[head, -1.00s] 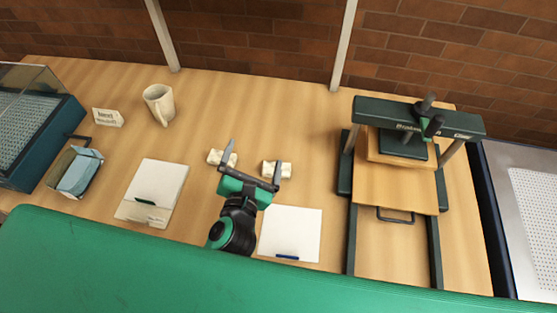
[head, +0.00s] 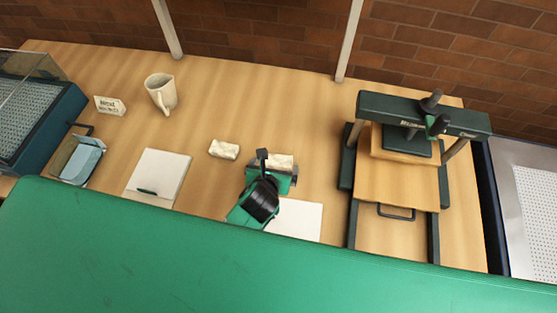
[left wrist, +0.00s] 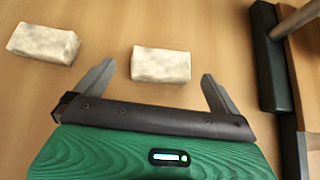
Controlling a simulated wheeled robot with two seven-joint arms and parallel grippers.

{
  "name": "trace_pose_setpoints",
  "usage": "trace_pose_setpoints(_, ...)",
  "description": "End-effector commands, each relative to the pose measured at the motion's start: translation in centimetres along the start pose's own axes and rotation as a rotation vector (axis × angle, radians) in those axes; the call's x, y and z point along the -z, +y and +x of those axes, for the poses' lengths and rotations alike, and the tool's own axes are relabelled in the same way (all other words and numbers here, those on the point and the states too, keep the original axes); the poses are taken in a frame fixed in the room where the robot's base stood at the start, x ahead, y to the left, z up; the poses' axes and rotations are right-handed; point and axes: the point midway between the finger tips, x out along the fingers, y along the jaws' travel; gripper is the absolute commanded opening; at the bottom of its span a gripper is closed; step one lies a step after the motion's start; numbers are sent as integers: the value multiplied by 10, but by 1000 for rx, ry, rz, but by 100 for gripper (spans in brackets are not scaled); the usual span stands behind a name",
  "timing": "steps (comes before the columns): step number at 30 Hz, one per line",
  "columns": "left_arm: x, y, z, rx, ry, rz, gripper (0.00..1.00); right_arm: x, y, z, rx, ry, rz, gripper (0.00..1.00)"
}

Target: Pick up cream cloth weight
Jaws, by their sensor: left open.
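Two cream cloth weights lie on the wooden table. The left weight (head: 224,149) is bare and clear of the gripper; it also shows at the upper left of the left wrist view (left wrist: 43,43). The right weight (head: 283,161) is partly hidden by my left gripper in the head view. In the left wrist view this right weight (left wrist: 161,64) lies just beyond the fingertips, roughly centred between them. My left gripper (left wrist: 157,80) is open and empty, with a finger to either side; it also shows in the head view (head: 279,164). My right gripper is in neither view.
A dark press (head: 424,113) with a wooden board stands to the right. White paper (head: 302,221) lies below the gripper. A notepad (head: 160,176), a mug (head: 161,91), a small sign (head: 110,105) and a glass tray (head: 78,160) are at the left. The table behind the weights is clear.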

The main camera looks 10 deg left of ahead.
Motion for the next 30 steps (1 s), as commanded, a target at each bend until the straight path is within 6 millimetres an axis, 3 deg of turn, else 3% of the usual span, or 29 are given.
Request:
trace_pose_setpoints(7,-2,-1,14,0,0,0,100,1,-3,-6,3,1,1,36)
trace_pose_setpoints(18,0,-2,54,-1,0,0,100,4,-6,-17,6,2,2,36)
trace_pose_setpoints(26,0,-2,57,0,-1,-1,100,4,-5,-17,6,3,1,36)
trace_pose_setpoints(27,0,-2,57,0,-1,-1,98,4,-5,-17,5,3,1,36)
trace_pose_setpoints(30,0,-2,56,0,-1,0,78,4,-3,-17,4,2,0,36)
